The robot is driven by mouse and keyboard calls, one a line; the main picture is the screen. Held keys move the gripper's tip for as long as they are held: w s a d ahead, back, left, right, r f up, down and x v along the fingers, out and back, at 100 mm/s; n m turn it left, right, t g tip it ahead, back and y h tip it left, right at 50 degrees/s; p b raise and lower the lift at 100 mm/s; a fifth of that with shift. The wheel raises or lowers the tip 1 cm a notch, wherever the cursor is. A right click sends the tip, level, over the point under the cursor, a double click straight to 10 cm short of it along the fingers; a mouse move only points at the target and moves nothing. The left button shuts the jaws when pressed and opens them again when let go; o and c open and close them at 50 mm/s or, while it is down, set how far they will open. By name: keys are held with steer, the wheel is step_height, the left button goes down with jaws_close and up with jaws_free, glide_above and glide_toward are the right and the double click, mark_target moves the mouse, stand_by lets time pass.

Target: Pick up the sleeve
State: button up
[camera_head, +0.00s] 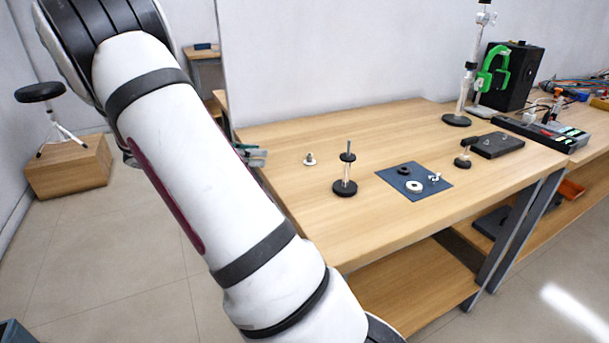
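I cannot tell for certain which part is the sleeve. On the blue mat (393,178) lie a black ring (404,171), a pale ring (414,187) and a small whitish part (435,178). A small silver part with a dark base (310,160) stands on the bare wood, left of a black-based post (346,187) that carries a dark disc. What looks like my gripper (262,156) shows at the table's left edge, mostly hidden behind my arm. It is apart from all these parts, and its opening is unclear.
The wooden table (300,199) has free room at its front and back left. A dark flat block (497,145), a tall stand (457,119) and a green device (492,70) occupy the right.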

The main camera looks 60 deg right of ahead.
steer(key=b, duration=0.2)
glide_toward(308, 155)
steer(key=x, duration=0.3)
steer(key=shift+w+d, duration=0.25)
steer(key=shift+d, duration=0.05)
steer(key=b+x, duration=0.2)
steer(key=x, duration=0.3)
steer(key=shift+s, duration=0.25)
steer(key=c, duration=0.6)
steer(key=shift+c, duration=0.2)
